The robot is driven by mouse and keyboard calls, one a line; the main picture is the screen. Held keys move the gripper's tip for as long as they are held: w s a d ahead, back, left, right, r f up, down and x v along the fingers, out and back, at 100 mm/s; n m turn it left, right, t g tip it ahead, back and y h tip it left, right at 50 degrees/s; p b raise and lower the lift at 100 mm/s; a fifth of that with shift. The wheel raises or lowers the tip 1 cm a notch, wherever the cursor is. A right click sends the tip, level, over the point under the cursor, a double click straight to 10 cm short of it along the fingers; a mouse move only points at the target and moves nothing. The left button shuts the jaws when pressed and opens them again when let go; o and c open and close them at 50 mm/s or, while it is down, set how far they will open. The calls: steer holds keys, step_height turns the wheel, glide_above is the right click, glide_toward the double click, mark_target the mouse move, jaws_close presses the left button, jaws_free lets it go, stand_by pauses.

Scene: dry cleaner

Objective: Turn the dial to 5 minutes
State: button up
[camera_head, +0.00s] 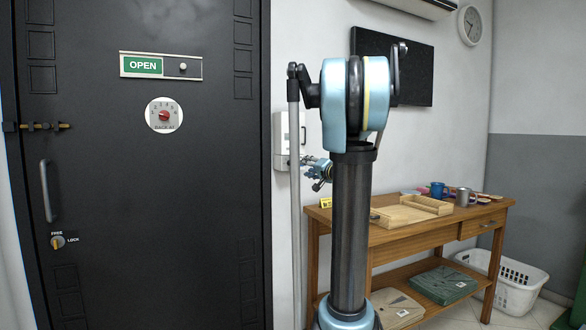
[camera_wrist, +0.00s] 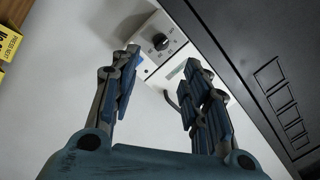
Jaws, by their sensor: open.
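A white control box (camera_head: 288,140) hangs on the wall right of the black door. In the wrist view, a round black dial (camera_wrist: 160,41) with small printed marks around it sits on the box's panel (camera_wrist: 150,65). The marks and the dial's setting are too small to read. My gripper (camera_wrist: 161,60) is open and empty, its two fingers spread either side of the dial's line of sight, and appears short of the dial. In the head view, my gripper (camera_head: 314,171) is beside the box's lower right part. The dial is not distinguishable there.
The black door (camera_head: 120,220) carries an OPEN slider sign (camera_head: 160,66), a round BACK AT disc (camera_head: 164,128) with a red knob, and a FREE/LOCK knob (camera_head: 58,242). A wooden table (camera_head: 470,222) with trays and mugs stands at right. A yellow sign (camera_wrist: 10,43) is at upper left.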

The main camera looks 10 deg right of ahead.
mark_target(293, 164)
steer(key=x, duration=1.1)
steer(key=shift+w+a, duration=0.2)
steer(key=shift+w, duration=0.1)
steer(key=shift+c, duration=0.4)
jaws_close()
